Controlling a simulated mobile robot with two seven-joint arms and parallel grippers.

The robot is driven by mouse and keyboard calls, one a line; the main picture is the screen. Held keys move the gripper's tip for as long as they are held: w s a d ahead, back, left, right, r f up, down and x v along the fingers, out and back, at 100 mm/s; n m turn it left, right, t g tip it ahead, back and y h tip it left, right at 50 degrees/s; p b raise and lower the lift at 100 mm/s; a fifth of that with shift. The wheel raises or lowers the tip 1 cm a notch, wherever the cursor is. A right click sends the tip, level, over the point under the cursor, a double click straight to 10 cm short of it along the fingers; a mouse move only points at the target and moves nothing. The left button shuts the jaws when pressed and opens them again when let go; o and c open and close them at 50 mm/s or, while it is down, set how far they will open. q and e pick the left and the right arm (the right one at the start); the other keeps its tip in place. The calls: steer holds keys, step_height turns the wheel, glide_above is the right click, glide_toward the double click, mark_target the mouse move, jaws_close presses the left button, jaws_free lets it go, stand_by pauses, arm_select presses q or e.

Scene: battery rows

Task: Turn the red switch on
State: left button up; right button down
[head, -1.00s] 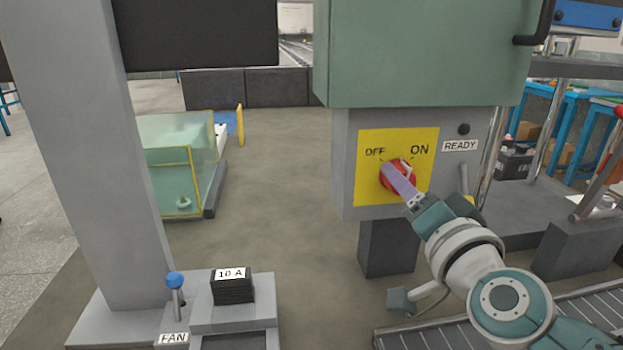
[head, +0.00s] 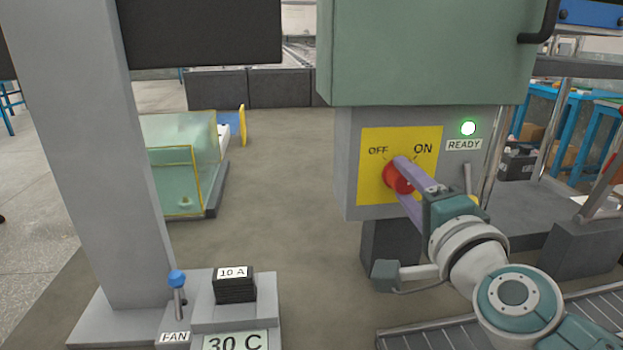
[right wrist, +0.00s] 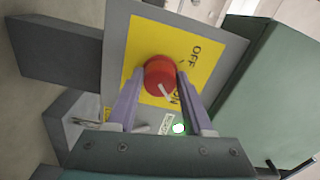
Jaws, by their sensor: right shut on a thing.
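The red switch (head: 391,182) is a round knob on a yellow plate (head: 372,145) marked OFF and ON. It also shows in the right wrist view (right wrist: 159,74), where its white pointer mark points toward ON. My right gripper (head: 401,176) is shut on the knob, with one purple finger on each side of it. In the head view the fingers hide part of the knob. The READY lamp (head: 468,128) right of the plate is lit green. My left gripper is not in view.
A green cabinet (head: 425,55) overhangs the switch panel. At the lower left stand a blue-knobbed FAN lever (head: 177,280), a black block labelled 10 A (head: 234,290) and a 30 C display (head: 235,342). A glass-walled case (head: 175,170) stands behind. The floor between is clear.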

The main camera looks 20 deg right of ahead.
stand_by(0.3)
steer(key=shift+c, duration=1.5)
jaws_free()
steer(key=v, duration=1)
